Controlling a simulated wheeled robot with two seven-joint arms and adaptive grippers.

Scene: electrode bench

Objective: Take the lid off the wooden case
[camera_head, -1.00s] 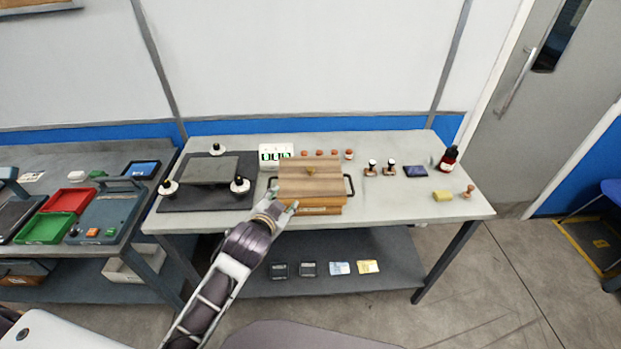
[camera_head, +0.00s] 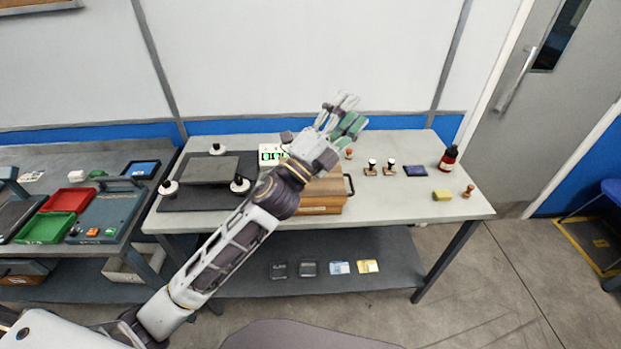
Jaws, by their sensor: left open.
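The wooden case (camera_head: 318,206) sits on the grey bench, right of the dark mat. Its lid (camera_head: 326,188) is on top, with the left part and the knob hidden behind my left arm. A dark side handle (camera_head: 350,184) shows at the right end of the case. My left gripper (camera_head: 346,112) is open, with nothing seen between its fingers. It appears in front of and above the case, its fingers pointing up and to the right in the picture. My right gripper is not in view.
A dark mat (camera_head: 176,203) with a grey block and several black-and-white knobs lies left of the case. Stamps (camera_head: 371,168), a dark pad (camera_head: 415,171), a yellow block (camera_head: 442,195) and a red bottle (camera_head: 449,158) stand on the right. The bench's front right (camera_head: 400,208) is clear.

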